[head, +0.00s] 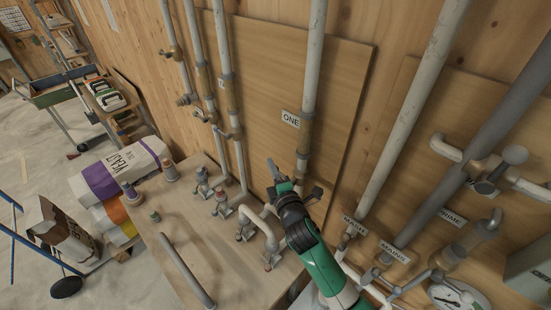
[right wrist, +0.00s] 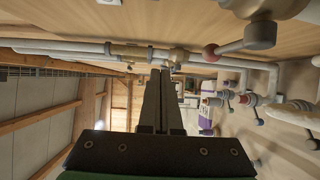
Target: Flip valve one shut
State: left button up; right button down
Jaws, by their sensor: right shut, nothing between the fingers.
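The label "ONE" (head: 291,118) is on the wooden wall panel, beside a pale upright pipe (head: 313,60) with a brass-coloured section (head: 306,132). A dark lever-like part (head: 316,193) shows low on this pipe, partly hidden by my right arm; I cannot tell its exact setting. My right gripper (head: 271,166) is shut and empty, a little left of the pipe's lower end and apart from the label. In the right wrist view its closed fingers (right wrist: 160,76) point at the room beyond, below a pipe with a brass section (right wrist: 130,50). My left gripper is not in view.
Several more pipes with valves stand left, near a white pipe loop (head: 262,215) on the wooden bench (head: 190,250). Labelled pipes and a gauge (head: 455,297) are at right. A valve handle (right wrist: 260,36) is close in the right wrist view. Sacks (head: 125,168) lie left.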

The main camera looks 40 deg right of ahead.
jog(key=s+a+r, duration=0.3)
jog(key=r, duration=0.3)
jog(key=shift+s+a, duration=0.25)
jog(key=s+a+r+m+t, duration=0.1)
jog(key=a+r+t, duration=0.15)
jog(key=r, duration=0.85)
jog(key=a+r+m+t, duration=0.2)
jog(key=r+t, duration=0.1)
jog(key=r, duration=0.7)
jog(key=s+a+r+m+t+y, duration=0.3)
jog(key=s+a+r+m+y, duration=0.1)
jog(key=s+r, duration=0.3)
jog(key=s+a+r+m+t+y, duration=0.3)
jog(key=s+r, duration=0.5)
jog(key=r, duration=0.3)
jog(key=a+m+y, duration=0.1)
jog(key=m+y, duration=0.1)
jog(key=shift+m, duration=0.4)
